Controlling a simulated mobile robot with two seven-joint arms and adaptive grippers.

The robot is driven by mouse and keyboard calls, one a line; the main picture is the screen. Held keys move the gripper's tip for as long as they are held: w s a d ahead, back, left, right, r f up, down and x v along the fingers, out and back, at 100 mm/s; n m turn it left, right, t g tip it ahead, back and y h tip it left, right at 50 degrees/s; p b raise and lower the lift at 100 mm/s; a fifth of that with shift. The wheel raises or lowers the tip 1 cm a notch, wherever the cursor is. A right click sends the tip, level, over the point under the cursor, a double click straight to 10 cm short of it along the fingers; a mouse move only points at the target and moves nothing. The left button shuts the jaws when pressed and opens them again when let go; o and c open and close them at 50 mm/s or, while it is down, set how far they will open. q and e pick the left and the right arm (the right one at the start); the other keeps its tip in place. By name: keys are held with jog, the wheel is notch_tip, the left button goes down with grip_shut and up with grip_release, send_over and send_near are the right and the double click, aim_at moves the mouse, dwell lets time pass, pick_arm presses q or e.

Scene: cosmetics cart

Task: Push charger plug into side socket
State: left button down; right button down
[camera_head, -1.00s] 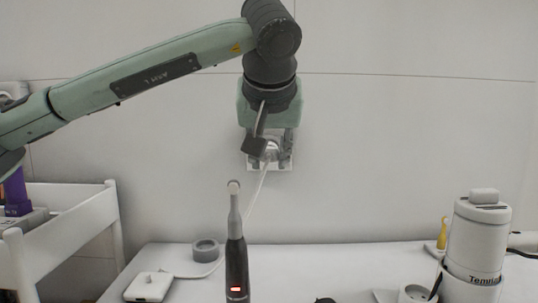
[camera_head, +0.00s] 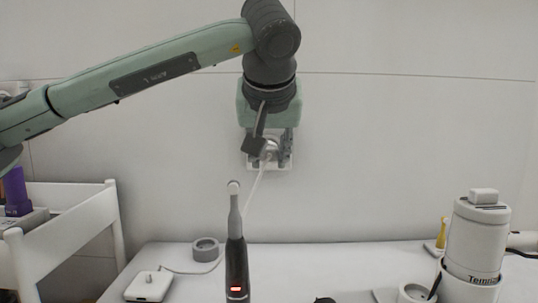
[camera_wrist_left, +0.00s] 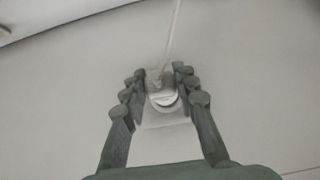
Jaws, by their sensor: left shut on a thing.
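My left gripper (camera_head: 268,149) is at the white wall socket (camera_head: 285,163) behind the table and is shut on the white charger plug (camera_head: 270,150). A white cord hangs from the plug down towards the table. In the left wrist view the gripper's fingers (camera_wrist_left: 162,90) stand on both sides of the round plug (camera_wrist_left: 163,98), which lies in front of the pale socket plate (camera_wrist_left: 165,120). The gripper hides most of the socket in the head view, and I cannot tell how deep the plug sits. My right gripper is not in view.
An electric toothbrush (camera_head: 236,255) with a red light stands upright in front. A white charger base (camera_head: 149,286) and a grey ring (camera_head: 206,250) lie on the white table (camera_head: 330,262). A white cart (camera_head: 75,240) is at left; a white hair tool (camera_head: 474,240) stands at right.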

aim_at(269, 145)
pick_arm(q)
jog(key=shift+w, duration=1.7)
jog(key=c, duration=1.1)
grip_release()
jog(key=v, duration=1.2)
